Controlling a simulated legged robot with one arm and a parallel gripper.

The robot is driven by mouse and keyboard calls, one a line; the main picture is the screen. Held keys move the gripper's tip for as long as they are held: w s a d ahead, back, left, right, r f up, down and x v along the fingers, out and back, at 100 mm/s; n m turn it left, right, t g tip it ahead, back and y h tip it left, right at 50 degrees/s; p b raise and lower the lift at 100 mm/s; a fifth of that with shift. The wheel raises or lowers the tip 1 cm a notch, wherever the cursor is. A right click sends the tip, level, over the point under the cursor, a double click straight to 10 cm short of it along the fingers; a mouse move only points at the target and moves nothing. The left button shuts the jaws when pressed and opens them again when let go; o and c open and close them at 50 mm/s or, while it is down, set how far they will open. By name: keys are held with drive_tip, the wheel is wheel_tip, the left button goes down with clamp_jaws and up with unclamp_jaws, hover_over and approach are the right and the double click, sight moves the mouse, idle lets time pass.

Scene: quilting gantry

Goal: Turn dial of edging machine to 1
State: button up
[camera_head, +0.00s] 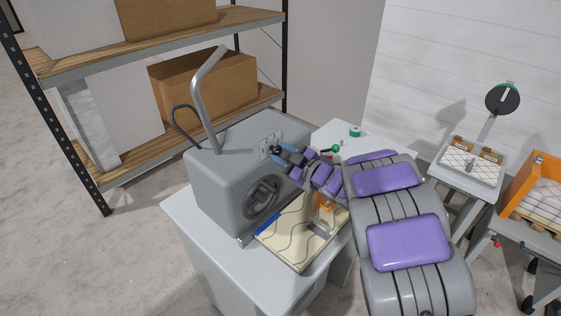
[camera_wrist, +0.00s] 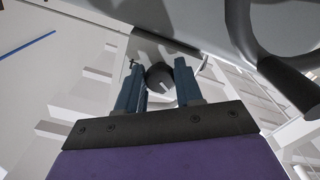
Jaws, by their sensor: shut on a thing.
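A light dial panel (camera_head: 269,140) is high on that front. My gripper (camera_head: 278,152) reaches this panel from the right. In the wrist view, a dark round dial (camera_wrist: 159,76) with a short white mark sits between the two blue fingers of my gripper (camera_wrist: 158,71), which are shut on it. The mark slants toward the lower right of that view. The scale's numbers cannot be read, and in the head view my fingers hide the dial.
The machine stands on a grey table (camera_head: 222,258) with a patterned fabric board (camera_head: 285,250) in front. A shelf with cardboard boxes (camera_head: 208,82) is behind at left. A side stand with a scale (camera_head: 472,163) and an orange crate (camera_head: 516,196) are at right.

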drive_tip(key=shift+n+b, duration=1.6)
drive_tip(key=shift+n, duration=0.3)
drive_tip(key=o, duration=1)
drive_tip(key=shift+a, duration=0.1)
drive_tip(key=p+v, duration=0.1)
drive_tip(key=v, duration=1.6)
drive_tip(key=shift+s+f, duration=0.1)
